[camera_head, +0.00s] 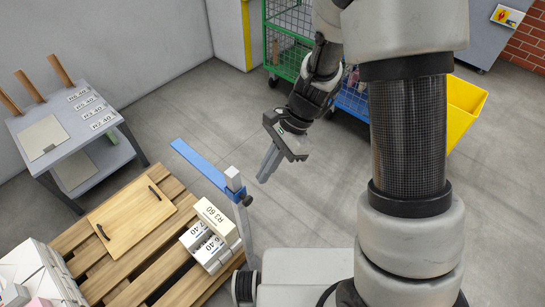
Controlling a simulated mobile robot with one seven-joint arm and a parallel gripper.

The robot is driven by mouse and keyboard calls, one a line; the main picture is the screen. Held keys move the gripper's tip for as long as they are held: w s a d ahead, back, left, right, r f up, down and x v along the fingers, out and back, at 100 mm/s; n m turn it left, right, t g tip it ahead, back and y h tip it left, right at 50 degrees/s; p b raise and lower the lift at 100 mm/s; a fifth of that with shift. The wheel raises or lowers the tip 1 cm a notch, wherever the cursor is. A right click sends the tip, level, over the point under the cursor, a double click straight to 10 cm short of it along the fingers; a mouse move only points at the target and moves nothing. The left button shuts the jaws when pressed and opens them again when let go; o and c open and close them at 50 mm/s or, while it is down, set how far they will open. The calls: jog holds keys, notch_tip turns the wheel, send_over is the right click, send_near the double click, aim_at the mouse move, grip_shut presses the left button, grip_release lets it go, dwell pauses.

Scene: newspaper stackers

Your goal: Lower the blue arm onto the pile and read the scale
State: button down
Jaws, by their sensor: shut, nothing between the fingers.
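The blue arm (202,167) is a long flat bar. The pile (213,232) of white bundles with printed labels, one reading R3 60, lies on the pallet below and left of the post. A gap shows between the blue arm and the pile. Scale marks on the post are too small to read. My gripper (264,179) is shut and empty, pointing down, to the right of the post and clear of the blue arm.
A board with two handles (131,216) lies on the pallet (172,268). White stacks (38,274) stand at the lower left. A grey table (62,128) with labelled cards stands at the left. A green cage cart (287,42) is at the back. The floor between is open.

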aim_at(250, 197)
jog(key=x, duration=0.6)
jog(key=shift+a+f+b, duration=0.1)
jog(key=shift+f+b, duration=0.15)
jog(key=shift+b, duration=0.15)
